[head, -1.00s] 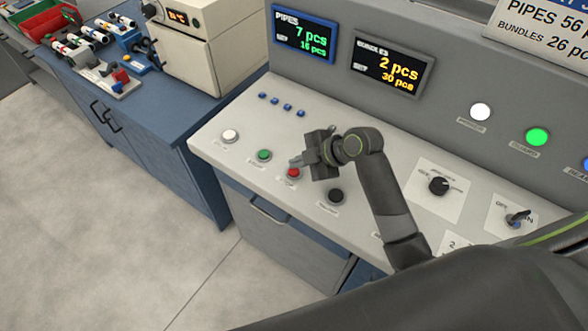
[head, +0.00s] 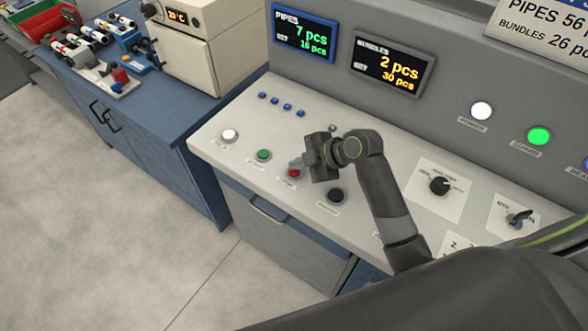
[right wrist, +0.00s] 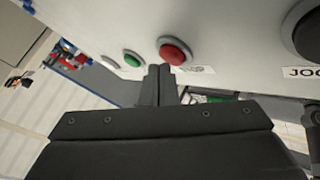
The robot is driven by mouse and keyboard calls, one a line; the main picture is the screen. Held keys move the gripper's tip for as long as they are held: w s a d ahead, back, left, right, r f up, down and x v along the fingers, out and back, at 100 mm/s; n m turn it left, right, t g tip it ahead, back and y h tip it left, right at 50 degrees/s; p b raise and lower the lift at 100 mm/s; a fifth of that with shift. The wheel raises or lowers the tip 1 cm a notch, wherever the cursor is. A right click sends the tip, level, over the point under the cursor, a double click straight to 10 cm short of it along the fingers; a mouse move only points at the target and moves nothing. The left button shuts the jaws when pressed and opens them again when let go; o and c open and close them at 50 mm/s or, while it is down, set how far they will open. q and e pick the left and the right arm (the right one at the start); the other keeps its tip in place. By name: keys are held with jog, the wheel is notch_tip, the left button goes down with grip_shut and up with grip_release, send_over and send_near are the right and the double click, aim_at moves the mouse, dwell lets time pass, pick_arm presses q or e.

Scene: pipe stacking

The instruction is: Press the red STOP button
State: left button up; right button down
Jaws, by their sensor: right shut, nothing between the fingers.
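The red STOP button (head: 293,173) is on the sloping light panel, between the green button (head: 263,155) and the black button (head: 336,195). My right gripper (head: 296,164) is shut and empty. In the head view its tips overlap the button's upper edge. In the right wrist view the closed fingertips (right wrist: 160,70) lie just beside the red button; I cannot tell whether they touch it. My left gripper is not in view.
A white button (head: 229,135) and several small blue buttons (head: 275,101) are on the same panel. A black rotary knob (head: 439,185) and a key switch (head: 518,217) are to the right. Two displays stand behind. A blue cabinet (head: 150,130) stands left.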

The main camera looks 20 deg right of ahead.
aim_at(299, 171)
jog(key=shift+f, duration=0.4)
jog(key=shift+r, duration=0.1)
dwell(0.4)
jog(key=shift+r+p, duration=0.5)
jog(key=shift+r, duration=0.25)
notch_tip(299, 171, up, 5)
jog(key=p, duration=0.4)
dwell(0.7)
